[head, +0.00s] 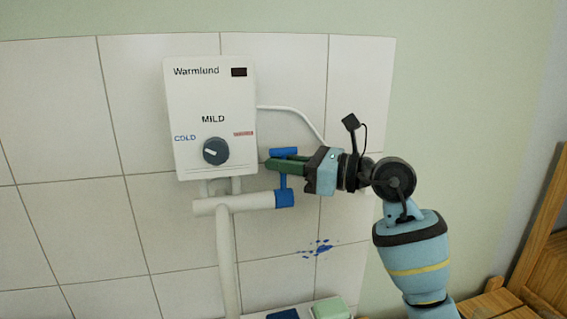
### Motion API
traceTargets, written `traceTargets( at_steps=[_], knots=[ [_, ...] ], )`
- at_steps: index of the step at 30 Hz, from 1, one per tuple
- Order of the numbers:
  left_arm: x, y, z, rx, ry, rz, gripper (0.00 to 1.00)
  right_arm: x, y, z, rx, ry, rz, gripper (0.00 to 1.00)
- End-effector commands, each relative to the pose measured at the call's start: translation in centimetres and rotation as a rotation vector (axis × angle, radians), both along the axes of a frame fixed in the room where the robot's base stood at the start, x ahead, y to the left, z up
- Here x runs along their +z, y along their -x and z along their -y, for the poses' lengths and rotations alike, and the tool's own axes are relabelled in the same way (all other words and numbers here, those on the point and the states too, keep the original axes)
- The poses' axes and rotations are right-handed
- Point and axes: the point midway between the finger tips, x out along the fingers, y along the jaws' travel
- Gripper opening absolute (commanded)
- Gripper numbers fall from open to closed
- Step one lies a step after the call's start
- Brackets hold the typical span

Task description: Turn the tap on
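The tap is a blue handle (284,152) on a thin blue stem, rising from a blue collar (285,199) at the right end of a white horizontal pipe (238,203). The pipe is under a white Warmlund water heater (207,95) with a dark round knob (215,151). My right gripper (274,166) comes from the right, its green fingers pointing left across the front of the tap, just below the handle's top bar. The fingers hide part of the stem. I cannot tell whether they touch it or how far apart they are. My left gripper is out of view.
White wall tiles (60,120) back the heater. A white cable (295,112) runs from its right side. Blue paint splatter (318,247) marks the tiles below. A pale green block (330,308) is at the bottom edge, and wooden furniture (540,262) at lower right.

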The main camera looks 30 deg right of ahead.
Motion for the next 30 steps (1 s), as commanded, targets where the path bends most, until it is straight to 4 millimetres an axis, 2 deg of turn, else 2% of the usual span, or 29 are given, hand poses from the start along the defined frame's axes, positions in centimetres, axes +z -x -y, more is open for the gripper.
traceTargets(
  at_steps=[11, 18, 22, 30],
  knots=[
    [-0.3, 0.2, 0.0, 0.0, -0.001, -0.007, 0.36, -0.2, 0.1, 0.0, -0.001, 0.005, 0.011, 0.0],
    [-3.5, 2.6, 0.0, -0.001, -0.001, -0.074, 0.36, -1.2, 1.2, -0.3, -0.001, 0.054, 0.186, 0.0],
    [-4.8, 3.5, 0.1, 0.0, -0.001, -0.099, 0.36, -1.0, 1.9, -0.5, 0.0, 0.074, 0.276, 0.0],
    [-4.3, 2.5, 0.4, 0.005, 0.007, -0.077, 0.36, -0.4, 2.4, -0.6, 0.001, 0.085, 0.325, 0.0]
  ],
)
